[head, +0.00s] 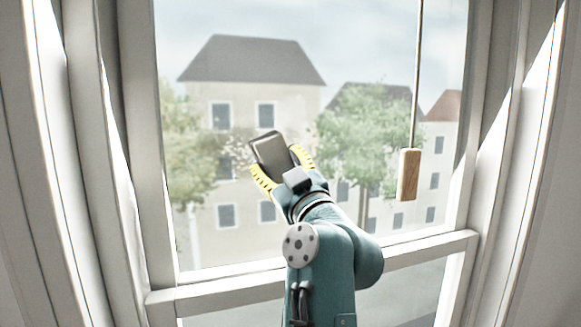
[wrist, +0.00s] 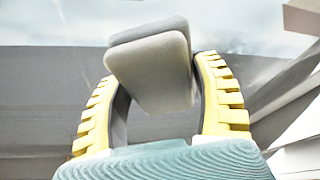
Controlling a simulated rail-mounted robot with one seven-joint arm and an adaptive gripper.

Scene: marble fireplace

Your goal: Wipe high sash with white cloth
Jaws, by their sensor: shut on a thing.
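My gripper (head: 279,166) is raised in front of the upper sash (head: 300,70), its yellow fingers shut on a thick, rounded grey-white pad. This pad (head: 270,151) is the only cloth-like thing in view; it looks more like a block than a loose cloth. It is tilted, with its top leaning left. In the wrist view the pad (wrist: 155,72) sits between the two fingertips, pale on the near side and darker grey along the top. I cannot tell whether it touches the glass. Brown specks (head: 238,152) show beside the pad, perhaps on the pane.
A wooden handle (head: 409,174) hangs on a cord to the right of my gripper. A white sash rail (head: 420,249) crosses below, and white frame posts (head: 143,140) stand at the sides. Buildings and trees show through the glass. The pane above the pad is clear.

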